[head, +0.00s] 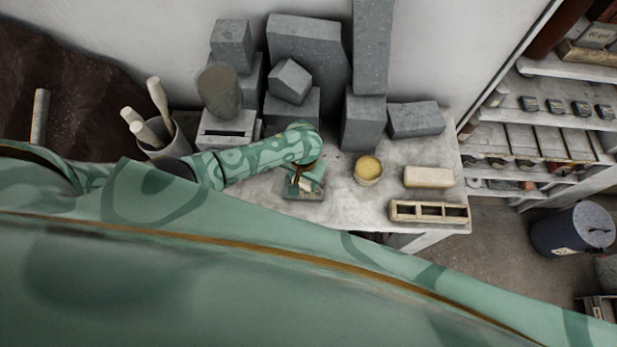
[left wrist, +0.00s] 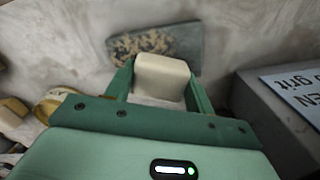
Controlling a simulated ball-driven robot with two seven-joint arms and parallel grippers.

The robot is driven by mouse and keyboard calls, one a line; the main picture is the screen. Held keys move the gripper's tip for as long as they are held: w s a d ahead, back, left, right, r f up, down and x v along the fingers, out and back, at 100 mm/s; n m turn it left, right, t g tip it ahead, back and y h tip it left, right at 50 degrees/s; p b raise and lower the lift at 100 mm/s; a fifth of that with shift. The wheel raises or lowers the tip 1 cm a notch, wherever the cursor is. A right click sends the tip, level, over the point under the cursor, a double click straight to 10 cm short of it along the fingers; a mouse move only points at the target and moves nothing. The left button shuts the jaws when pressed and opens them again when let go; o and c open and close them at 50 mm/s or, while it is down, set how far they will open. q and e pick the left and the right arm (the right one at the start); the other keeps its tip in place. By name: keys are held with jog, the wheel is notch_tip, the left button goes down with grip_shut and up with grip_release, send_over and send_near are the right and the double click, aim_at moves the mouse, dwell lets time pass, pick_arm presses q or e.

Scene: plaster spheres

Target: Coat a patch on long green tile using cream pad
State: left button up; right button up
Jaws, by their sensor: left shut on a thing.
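My left gripper (head: 307,184) is shut on the cream pad (left wrist: 162,76), which sits between its two green fingers in the left wrist view. The long green tile (left wrist: 185,47) lies flat on the bench just beyond the pad, dark grey-green with a mottled tan patch on its left and middle part. In the head view the tile (head: 290,188) lies under the gripper and is partly hidden by it. The pad overlaps the tile's near edge in the wrist view; I cannot tell whether they touch. My right gripper is not in view.
A round pot with yellow contents (head: 368,168) stands right of the gripper. A cream block (head: 428,177) and a slotted wooden rack (head: 430,212) lie further right. Grey stone blocks (head: 305,45) crowd the back. A pot of handled tools (head: 165,145) stands left.

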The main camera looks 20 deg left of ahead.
pick_arm(q)
jog(key=shift+w+a, duration=0.15)
jog(key=shift+a, duration=0.6)
jog(key=shift+s+d, duration=0.15)
jog(key=shift+d, duration=0.8)
jog(key=shift+s+d, duration=0.15)
jog(key=shift+d, duration=0.75)
jog(key=shift+a, duration=0.1)
jog(key=shift+w+a+r, duration=0.15)
jog(key=shift+a+r, duration=0.5)
jog(key=shift+a, duration=0.15)
jog(key=shift+f+b, duration=0.3)
jog(key=shift+f, duration=0.4)
